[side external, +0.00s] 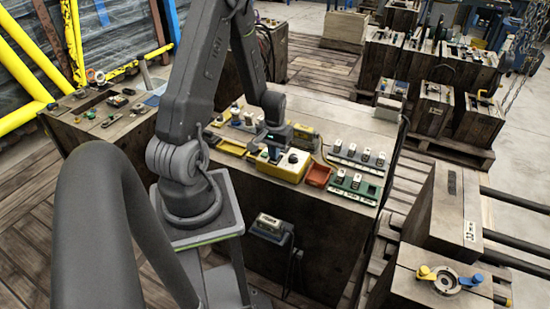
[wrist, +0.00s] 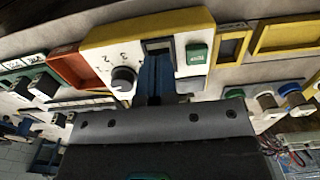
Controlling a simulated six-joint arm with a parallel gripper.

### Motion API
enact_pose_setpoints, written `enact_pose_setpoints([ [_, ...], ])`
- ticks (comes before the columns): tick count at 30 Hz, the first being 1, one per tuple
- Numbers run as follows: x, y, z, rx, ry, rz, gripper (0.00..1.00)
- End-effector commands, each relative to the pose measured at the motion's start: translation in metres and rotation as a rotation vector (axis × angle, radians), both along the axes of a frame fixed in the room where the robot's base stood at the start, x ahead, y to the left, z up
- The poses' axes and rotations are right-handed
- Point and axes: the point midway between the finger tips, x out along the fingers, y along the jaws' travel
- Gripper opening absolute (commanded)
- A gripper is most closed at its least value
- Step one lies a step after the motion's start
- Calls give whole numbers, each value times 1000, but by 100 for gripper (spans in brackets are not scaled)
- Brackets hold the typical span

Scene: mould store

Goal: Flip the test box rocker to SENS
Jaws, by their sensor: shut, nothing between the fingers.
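The test box is a yellow case (side external: 283,168) on the workbench in the side view. In the wrist view, its white panel (wrist: 108,62) has a black dial knob (wrist: 123,80) and a green piece (wrist: 196,53). A dark framed opening (wrist: 158,45) between them looks like the rocker. My gripper (side external: 273,155) is shut and empty, pointing down over the box. Its blue fingers (wrist: 156,66) reach that opening in the wrist view and hide most of it. I cannot tell whether they touch it. The SENS lettering and the rocker's tilt are not readable.
An orange-red tray (side external: 318,175) sits beside the box. Green and white switch strips (side external: 355,187) stand farther right. Yellow trays (side external: 230,145) and several small parts lie to the left. The bench's back right top (side external: 350,120) is clear.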

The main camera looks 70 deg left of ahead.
Motion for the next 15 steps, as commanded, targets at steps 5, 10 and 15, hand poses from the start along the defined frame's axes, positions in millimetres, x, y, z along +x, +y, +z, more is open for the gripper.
enact_pose_setpoints([
  [5, 0, 0, -3, -1, 1, 0, 0],
  [10, 0, 0, -5, 1, -1, 0, 0],
  [15, 0, 0, -3, 1, -1, 0, 0],
])
